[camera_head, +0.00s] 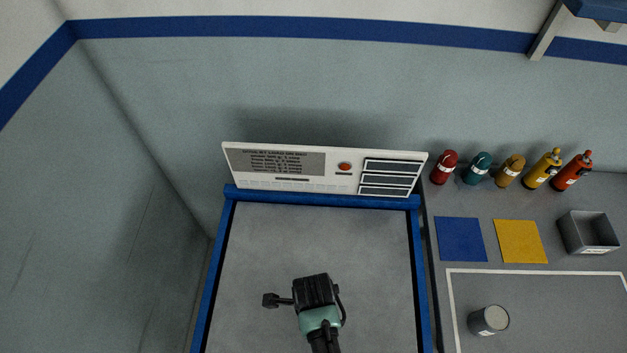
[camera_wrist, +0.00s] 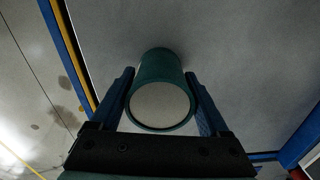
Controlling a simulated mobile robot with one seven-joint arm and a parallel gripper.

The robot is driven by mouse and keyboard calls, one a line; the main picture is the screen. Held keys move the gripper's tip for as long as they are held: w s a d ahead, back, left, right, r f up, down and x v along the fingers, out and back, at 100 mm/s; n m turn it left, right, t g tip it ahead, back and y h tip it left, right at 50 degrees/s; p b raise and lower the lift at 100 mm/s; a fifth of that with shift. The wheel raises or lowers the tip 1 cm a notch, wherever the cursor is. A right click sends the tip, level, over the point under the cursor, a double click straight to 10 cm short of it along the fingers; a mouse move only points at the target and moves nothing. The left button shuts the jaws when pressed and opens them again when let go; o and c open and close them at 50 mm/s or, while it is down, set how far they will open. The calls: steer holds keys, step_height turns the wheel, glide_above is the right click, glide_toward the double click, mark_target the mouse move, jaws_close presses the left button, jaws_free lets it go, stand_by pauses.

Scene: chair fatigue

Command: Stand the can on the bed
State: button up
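The can (camera_wrist: 160,72) is a dark teal cylinder with a pale round end facing the wrist camera. It sits between the two blue fingers of my gripper (camera_wrist: 160,88), which appear to touch its sides. Its far end points toward the grey surface; I cannot tell whether it touches. In the head view my gripper (camera_head: 313,290) is over the bed (camera_head: 265,240), a flat grey surface with blue rails. The can is hidden there beneath my gripper and wrist.
A white panel (camera_head: 325,168) stands at the bed's back edge. The right bench holds a grey can (camera_head: 488,320), a grey box (camera_head: 588,233), blue (camera_head: 461,239) and yellow (camera_head: 520,241) squares, and several coloured bottles (camera_head: 508,170). The bed around my gripper is clear.

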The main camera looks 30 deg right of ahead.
steer(key=shift+o, duration=1.2)
steer(key=shift+r, duration=0.1)
step_height(320, 180, up, 12)
steer(key=shift+r, duration=0.1)
steer(key=w+r+n+t+h, duration=0.2)
steer(key=w+r+n+t, duration=0.65)
steer(key=w+r, duration=0.95)
steer(key=w+a+r+n+t, duration=0.1)
steer(key=w+r+n+t, duration=0.2)
steer(key=r, duration=0.5)
steer(key=w+a+r+n+t, duration=0.1)
steer(key=w+r+n+t, duration=0.15)
steer(key=r, duration=0.65)
steer(key=s+a+r+n+t, duration=0.1)
steer(key=a+r+n+t, duration=0.15)
steer(key=r, duration=0.55)
steer(key=s+a+r+n+t, duration=0.1)
steer(key=r+n+t, duration=0.1)
steer(key=r+t, duration=0.35)
steer(key=s+a+r+n+t, duration=0.1)
steer(key=s+r+n, duration=0.1)
steer(key=r, duration=0.4)
steer(key=s+a+r+n+t+y, duration=0.1)
steer(key=s+r+n+t, duration=0.1)
steer(key=s+r, duration=0.3)
steer(key=s+a+r+n+t+y, duration=0.1)
steer(key=s+a+r+n+t, duration=0.1)
steer(key=r, duration=0.7)
steer(key=shift+s+n, duration=0.85)
steer(key=shift+s, duration=0.1)
